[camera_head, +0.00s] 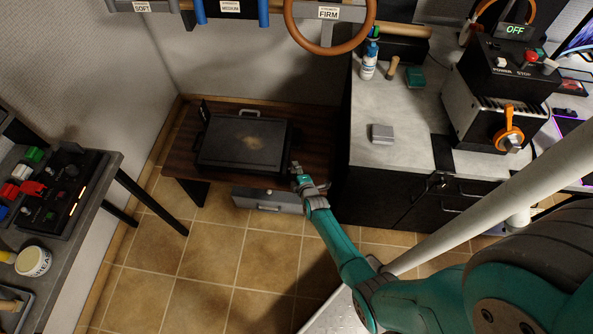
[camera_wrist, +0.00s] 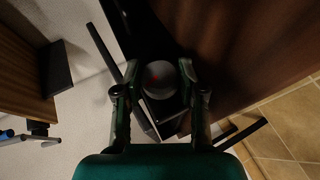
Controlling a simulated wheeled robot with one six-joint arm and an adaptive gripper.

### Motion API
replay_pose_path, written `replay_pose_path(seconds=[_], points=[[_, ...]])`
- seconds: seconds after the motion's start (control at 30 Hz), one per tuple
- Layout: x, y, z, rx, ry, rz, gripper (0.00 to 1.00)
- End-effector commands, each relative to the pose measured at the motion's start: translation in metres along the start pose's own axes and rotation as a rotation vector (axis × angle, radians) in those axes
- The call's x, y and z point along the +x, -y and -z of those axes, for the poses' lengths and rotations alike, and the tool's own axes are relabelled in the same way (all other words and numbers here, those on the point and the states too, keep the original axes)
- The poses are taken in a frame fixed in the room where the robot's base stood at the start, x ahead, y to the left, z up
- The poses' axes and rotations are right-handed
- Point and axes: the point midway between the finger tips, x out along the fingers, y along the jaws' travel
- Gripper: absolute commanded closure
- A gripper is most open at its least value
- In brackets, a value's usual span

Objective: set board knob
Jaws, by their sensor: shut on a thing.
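The board, a dark flat box (camera_head: 240,142) with a worn light patch on its top, lies on a low brown wooden table (camera_head: 318,150). In the wrist view a round grey knob (camera_wrist: 161,82) with a small red mark sits between my two fingers. My gripper (camera_head: 298,174) is at the right front corner of the board, and it also shows in the wrist view (camera_wrist: 160,72). It is shut on the knob. The knob is hidden by my gripper in the head view, and its exact setting is hard to read.
A grey drawer unit (camera_head: 266,199) stands under the table. A counter (camera_head: 400,110) with a bottle (camera_head: 369,60) and a machine with an orange handle (camera_head: 508,128) is at right. A control panel (camera_head: 62,190) is at left.

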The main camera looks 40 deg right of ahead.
Motion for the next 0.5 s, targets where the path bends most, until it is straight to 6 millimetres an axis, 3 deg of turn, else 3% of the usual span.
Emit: replay_pose_path(seconds=[0.5], points=[[0.0003,-0.0028,-0.0067,0.077,0.029,0.176,0.95]])
